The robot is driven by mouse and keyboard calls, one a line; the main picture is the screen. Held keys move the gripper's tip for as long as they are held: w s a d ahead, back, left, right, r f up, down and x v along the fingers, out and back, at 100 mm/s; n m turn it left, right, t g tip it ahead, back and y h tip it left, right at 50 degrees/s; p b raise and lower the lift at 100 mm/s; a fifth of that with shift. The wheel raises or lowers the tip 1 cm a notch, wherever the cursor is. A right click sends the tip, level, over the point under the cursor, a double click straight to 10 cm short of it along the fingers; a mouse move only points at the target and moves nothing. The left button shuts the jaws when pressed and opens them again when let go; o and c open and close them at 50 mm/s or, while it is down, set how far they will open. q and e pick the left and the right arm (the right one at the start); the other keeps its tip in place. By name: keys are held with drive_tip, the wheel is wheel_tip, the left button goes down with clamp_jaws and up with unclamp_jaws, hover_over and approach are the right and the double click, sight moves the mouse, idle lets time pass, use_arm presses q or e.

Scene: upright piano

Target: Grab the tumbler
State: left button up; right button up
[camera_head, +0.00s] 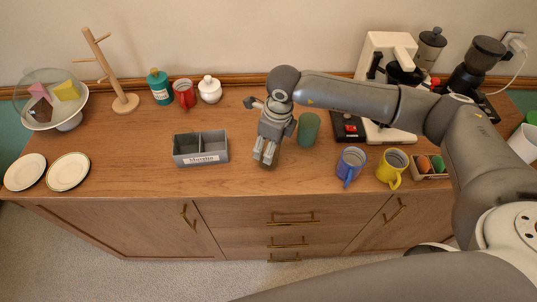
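A green cylindrical tumbler (309,128) stands upright on the wooden counter, right of the grey divided box. My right gripper (265,155) points down over the counter just left of the tumbler. Its two fingers look apart, with nothing seen held between them. A small gap shows between the gripper and the tumbler. My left gripper is not in view.
The grey divided box (201,148) is left of my gripper. A blue mug (351,166) and a yellow mug (392,169) stand to the right, before the coffee machine (386,50). A teal bottle (160,87), red cup (184,93) and white jar (210,89) stand behind.

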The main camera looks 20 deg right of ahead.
drive_tip(key=c, duration=0.7)
drive_tip(key=shift+r, duration=0.1)
